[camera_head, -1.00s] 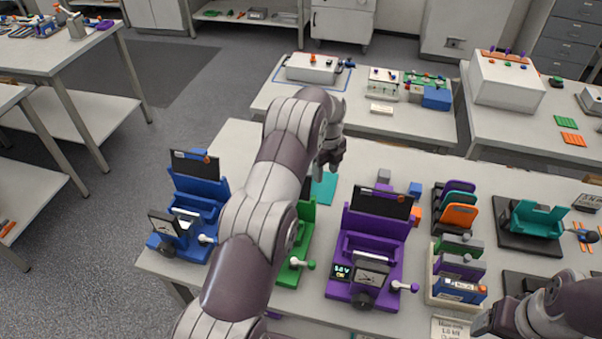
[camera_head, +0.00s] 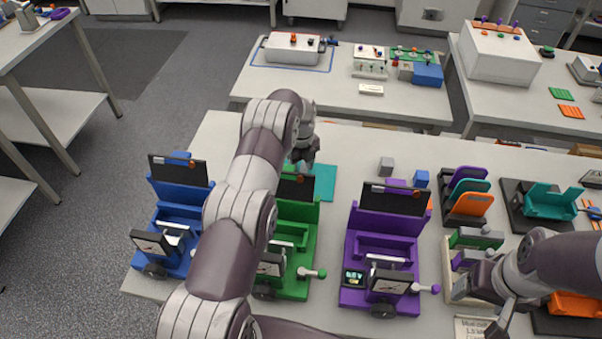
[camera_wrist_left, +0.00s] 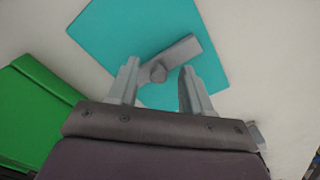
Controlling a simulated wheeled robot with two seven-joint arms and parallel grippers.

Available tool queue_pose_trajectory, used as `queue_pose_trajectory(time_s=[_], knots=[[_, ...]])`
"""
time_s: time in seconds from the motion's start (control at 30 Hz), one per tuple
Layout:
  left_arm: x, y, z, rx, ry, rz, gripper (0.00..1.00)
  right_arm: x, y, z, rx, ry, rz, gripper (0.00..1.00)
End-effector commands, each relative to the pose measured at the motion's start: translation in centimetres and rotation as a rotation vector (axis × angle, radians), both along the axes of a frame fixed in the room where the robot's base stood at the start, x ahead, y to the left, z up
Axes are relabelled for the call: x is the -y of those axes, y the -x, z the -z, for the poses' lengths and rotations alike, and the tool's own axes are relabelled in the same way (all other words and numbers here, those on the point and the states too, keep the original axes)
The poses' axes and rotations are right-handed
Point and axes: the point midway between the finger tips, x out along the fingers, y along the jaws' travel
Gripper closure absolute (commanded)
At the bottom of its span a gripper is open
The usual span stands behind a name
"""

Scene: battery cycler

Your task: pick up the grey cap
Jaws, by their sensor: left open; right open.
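A grey piece with a bar and a small round knob, seemingly the grey cap (camera_wrist_left: 182,52), lies on the teal mat (camera_wrist_left: 110,30) in the left wrist view. My left gripper (camera_wrist_left: 160,80) is open and empty, its two fingers pointing at the piece from above, with the knob between the tips in the picture. In the head view my left gripper (camera_head: 303,160) is over the left part of the teal mat (camera_head: 325,182) and hides the grey piece. My right gripper (camera_head: 490,305) is open at the lower right, near the small rack.
Blue (camera_head: 181,195), green (camera_head: 297,225) and purple (camera_head: 385,232) cycler stations stand along the bench. A grey block (camera_head: 386,166) and a blue block (camera_head: 421,178) sit behind the purple one.

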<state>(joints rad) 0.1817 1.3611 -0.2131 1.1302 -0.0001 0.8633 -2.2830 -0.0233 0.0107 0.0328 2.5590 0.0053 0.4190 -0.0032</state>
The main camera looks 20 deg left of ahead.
Motion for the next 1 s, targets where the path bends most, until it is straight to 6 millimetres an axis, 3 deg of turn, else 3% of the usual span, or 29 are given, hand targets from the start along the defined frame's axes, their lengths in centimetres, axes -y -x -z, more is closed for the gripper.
queue_pose_trajectory(time_s=[0.3,0.43,0.47,0.87,1.0], knots=[[0.0,0.0,1.1,0.001,0.001,0.0,0.54,0.0,0.1,-0.3,-0.002,0.0,0.0,0.26],[0.0,0.0,1.1,0.0,0.0,0.0,0.96,0.0,0.1,-0.3,-0.002,0.0,0.0,0.26],[0.0,0.0,1.1,0.0,0.0,0.0,1.0,0.0,0.1,-0.3,-0.002,0.0,0.0,0.26],[0.0,0.0,0.9,0.0,0.0,0.0,1.0,0.0,0.1,-0.2,-0.002,0.0,0.0,0.26],[0.0,-0.1,-0.4,0.003,-0.001,0.0,1.0,0.0,0.1,0.5,-0.002,0.0,0.0,0.26]])
